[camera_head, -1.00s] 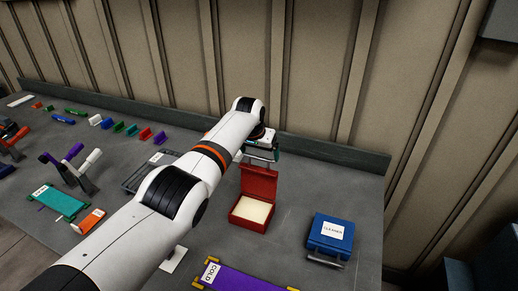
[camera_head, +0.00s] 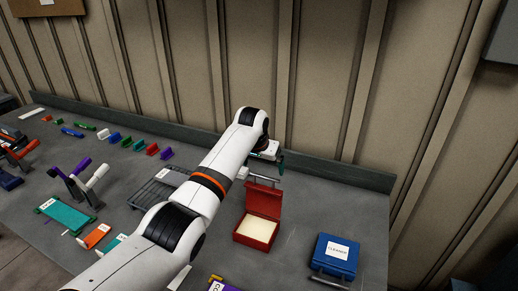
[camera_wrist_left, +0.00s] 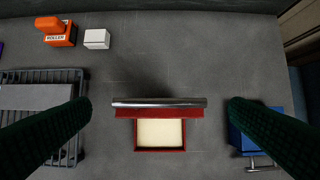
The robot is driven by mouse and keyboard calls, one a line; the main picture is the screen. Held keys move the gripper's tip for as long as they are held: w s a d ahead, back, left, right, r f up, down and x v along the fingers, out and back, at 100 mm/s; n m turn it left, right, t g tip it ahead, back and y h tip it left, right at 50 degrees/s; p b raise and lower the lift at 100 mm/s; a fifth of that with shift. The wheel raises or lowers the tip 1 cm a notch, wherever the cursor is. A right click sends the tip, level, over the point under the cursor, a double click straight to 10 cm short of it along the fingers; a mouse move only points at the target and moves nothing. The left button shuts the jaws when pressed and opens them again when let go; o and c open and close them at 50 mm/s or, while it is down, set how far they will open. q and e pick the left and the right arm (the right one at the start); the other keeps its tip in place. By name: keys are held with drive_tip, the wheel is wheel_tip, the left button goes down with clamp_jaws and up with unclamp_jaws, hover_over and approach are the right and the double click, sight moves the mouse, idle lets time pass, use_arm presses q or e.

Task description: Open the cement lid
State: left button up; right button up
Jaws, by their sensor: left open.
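The red cement box (camera_head: 255,231) stands on the bench with its red lid (camera_head: 264,202) swung up, roughly upright, at the back edge. Cream-coloured fill shows inside. A metal handle bar (camera_head: 262,181) runs along the lid's top. In the left wrist view the bar (camera_wrist_left: 160,103) and the open box (camera_wrist_left: 160,150) are seen from above. My left gripper (camera_head: 269,155) is open behind and above the lid. Its dark green fingers are spread wide to both sides of the lid in the left wrist view (camera_wrist_left: 160,108), and nothing is between them in contact. My right gripper is not in view.
A blue CLEANER box (camera_head: 334,257) stands right of the red box. A dark wire rack (camera_head: 152,192) lies to the left. An orange ROLLER block (camera_wrist_left: 58,32) and a white block (camera_wrist_left: 97,39) lie on the bench. A raised ledge and ribbed wall bound the back.

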use_arm(q)
drive_tip(key=d+b+v, duration=0.1)
drive_tip(key=v, duration=0.6)
drive_tip(key=shift+s+a+r+b, duration=0.2)
drive_tip(key=shift+a+b, duration=0.15)
drive_tip(key=shift+a, duration=0.15)
